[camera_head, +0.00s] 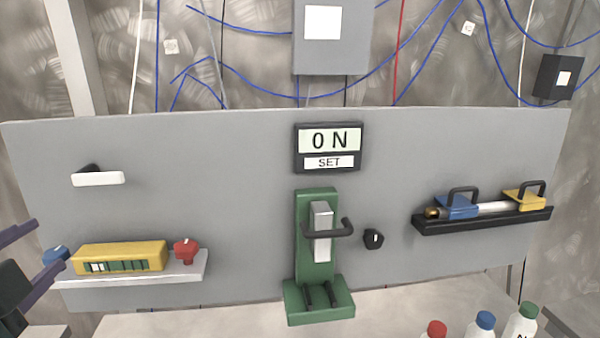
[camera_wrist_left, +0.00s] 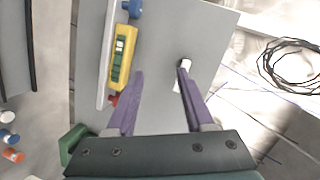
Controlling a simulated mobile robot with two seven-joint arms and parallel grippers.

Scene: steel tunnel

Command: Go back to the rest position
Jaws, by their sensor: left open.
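My left gripper (camera_wrist_left: 157,88) is open and empty in the left wrist view, its two purple fingers apart in front of the grey panel. In the head view its purple fingers (camera_head: 38,258) show at the far left edge, beside the shelf with the yellow device. A white lever handle (camera_head: 97,178) sits on the panel's left part; in the left wrist view it lies near the tip of the right-hand finger (camera_wrist_left: 184,64). I cannot tell whether they touch. My right gripper is in neither view.
The grey panel (camera_head: 240,190) carries an ON/SET display (camera_head: 329,147), a green stand (camera_head: 317,250), a black knob (camera_head: 373,239) and a black tray (camera_head: 480,220). The left shelf (camera_head: 190,268) holds a yellow device (camera_head: 120,257) and a red knob (camera_head: 186,250). Capped bottles (camera_head: 484,325) stand front right.

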